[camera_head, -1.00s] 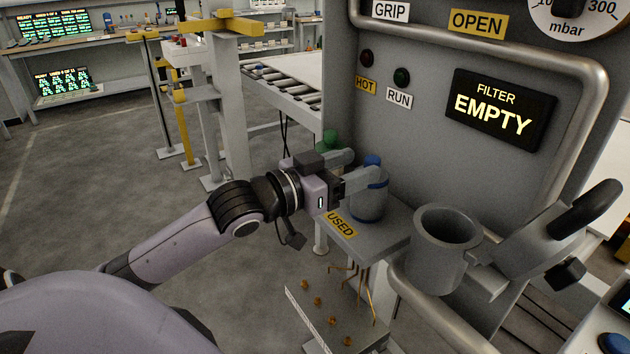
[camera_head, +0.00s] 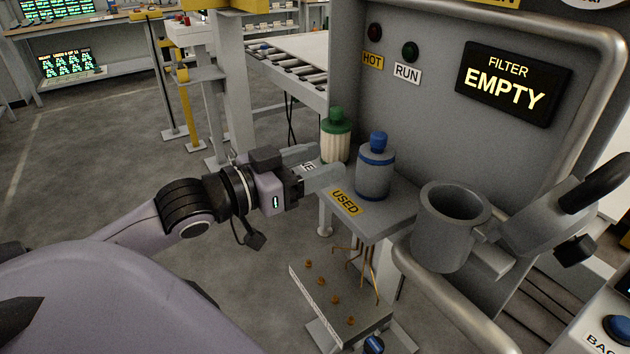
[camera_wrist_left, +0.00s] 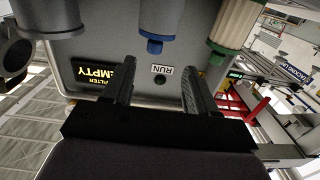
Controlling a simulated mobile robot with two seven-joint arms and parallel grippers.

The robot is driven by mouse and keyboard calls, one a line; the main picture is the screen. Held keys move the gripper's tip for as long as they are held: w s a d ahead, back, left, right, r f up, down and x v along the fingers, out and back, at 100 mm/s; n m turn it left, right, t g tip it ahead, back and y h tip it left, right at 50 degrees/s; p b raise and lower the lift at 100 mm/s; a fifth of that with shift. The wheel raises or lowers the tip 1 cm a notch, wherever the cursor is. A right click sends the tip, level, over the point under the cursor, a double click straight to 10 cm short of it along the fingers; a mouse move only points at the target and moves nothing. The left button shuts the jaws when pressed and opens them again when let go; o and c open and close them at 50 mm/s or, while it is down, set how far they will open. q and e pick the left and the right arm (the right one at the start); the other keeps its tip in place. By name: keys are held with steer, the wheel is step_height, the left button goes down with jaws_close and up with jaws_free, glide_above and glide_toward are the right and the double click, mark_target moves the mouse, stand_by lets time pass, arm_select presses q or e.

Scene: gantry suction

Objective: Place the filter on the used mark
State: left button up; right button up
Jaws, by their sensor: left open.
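The grey filter with a blue cap and blue band (camera_head: 375,170) stands upright on the small shelf (camera_head: 388,212), behind the yellow USED label (camera_head: 345,202). It also shows at the top of the left wrist view (camera_wrist_left: 155,25). My left gripper (camera_head: 325,168) is open and empty, just left of the grey filter and apart from it. A white ribbed filter with a green cap (camera_head: 335,138) stands farther back; it also shows in the left wrist view (camera_wrist_left: 233,25). The open grey cup (camera_head: 450,225) on the panel is right of the shelf. My right gripper is out of view.
The grey panel (camera_head: 440,115) rises behind the shelf, with a display (camera_head: 513,83) reading FILTER EMPTY. A lever with a black handle (camera_head: 590,190) is at the right. Below the shelf is a plate with brass pegs (camera_head: 335,300). Open floor lies left.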

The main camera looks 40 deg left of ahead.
arm_select(q)
steer(key=f, duration=0.3)
steer(key=a+f+n+y, duration=0.1)
steer(key=f, duration=0.2)
steer(key=f+g+y, duration=0.1)
steer(key=f, duration=0.2)
steer(key=shift+a, duration=0.25)
steer(key=s+d+f+g, duration=0.2)
steer(key=s+d+f, duration=0.1)
steer(key=f, duration=0.6)
steer(key=s+d+f+g+y, duration=0.1)
steer(key=s+d+f, duration=0.3)
steer(key=f, duration=0.5)
steer(key=s+d+f+g, duration=0.2)
steer(key=s+d+f, duration=0.2)
steer(key=f, duration=0.5)
steer(key=shift+s+g, duration=0.3)
steer(key=shift+s, duration=0.3)
steer(key=shift+d, duration=0.1)
step_height(320, 180, up, 4)
steer(key=p, duration=0.4)
steer(key=shift+r, duration=0.25)
